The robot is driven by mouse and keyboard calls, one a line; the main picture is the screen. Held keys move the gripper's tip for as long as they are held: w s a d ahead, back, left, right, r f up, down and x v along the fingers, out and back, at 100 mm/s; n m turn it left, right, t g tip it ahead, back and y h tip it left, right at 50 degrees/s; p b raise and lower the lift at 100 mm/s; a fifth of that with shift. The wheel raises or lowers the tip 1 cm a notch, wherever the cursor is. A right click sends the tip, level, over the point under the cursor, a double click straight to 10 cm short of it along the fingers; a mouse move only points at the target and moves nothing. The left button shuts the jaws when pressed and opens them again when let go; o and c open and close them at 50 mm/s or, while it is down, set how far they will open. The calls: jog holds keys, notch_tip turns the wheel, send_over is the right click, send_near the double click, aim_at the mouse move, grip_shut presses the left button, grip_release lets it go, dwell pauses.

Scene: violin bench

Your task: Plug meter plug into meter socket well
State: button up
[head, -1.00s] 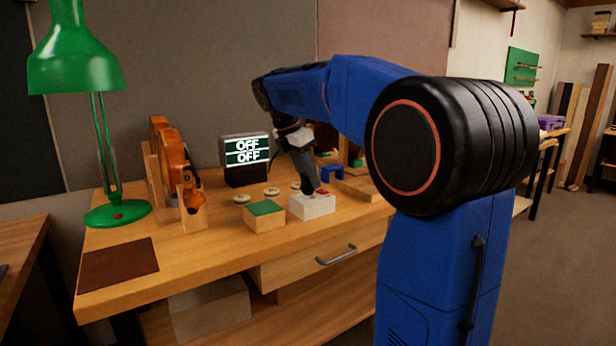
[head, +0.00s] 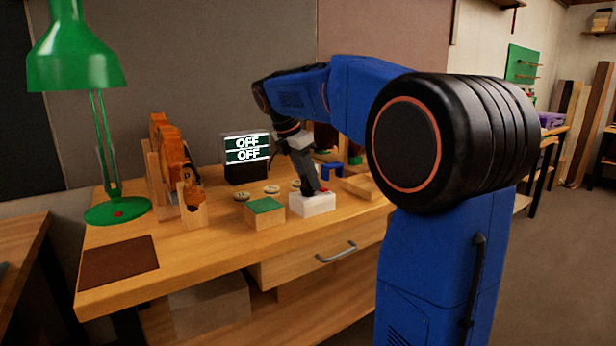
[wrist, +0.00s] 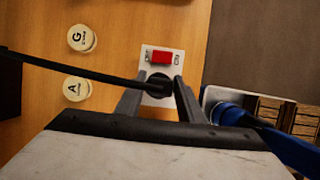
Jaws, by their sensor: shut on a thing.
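The white socket box (head: 312,206) sits near the bench's front edge. It has a red rocker switch (wrist: 163,57) on top. My gripper (head: 316,190) points down at the box. In the wrist view, my gripper (wrist: 160,86) is shut on the round black meter plug (wrist: 158,83), whose black cable (wrist: 85,73) runs off to the left. The plug is over the box face beside the red switch. The plug hides the socket well, and I cannot tell whether it is seated. The meter (head: 246,153) behind shows "OFF" on both lines.
A green-topped wooden block (head: 265,212) stands just left of the box. Several round lettered discs (wrist: 82,38) lie nearby. A wooden tray (head: 362,187) and a blue item (head: 332,170) are to the right. The bench's front left is clear around a brown mat (head: 118,262).

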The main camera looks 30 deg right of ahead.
jog(key=shift+f, duration=0.65)
jog(key=o, duration=1.1)
jog(key=shift+c, duration=0.2)
jog(key=v, duration=1.7)
jog(key=shift+r, duration=0.2)
jog(key=s+a+f+m+t+y, duration=0.2)
jog(key=s+a+f+m, duration=0.2)
jog(key=s+f+m, duration=0.5)
jog(key=s+a+f+m+t+y, duration=0.2)
jog(key=s+a+f+m, duration=0.3)
jog(key=s+f, duration=1.6)
notch_tip(320, 180, down, 5)
jog(key=m, duration=0.4)
jog(key=shift+t+y, duration=0.3)
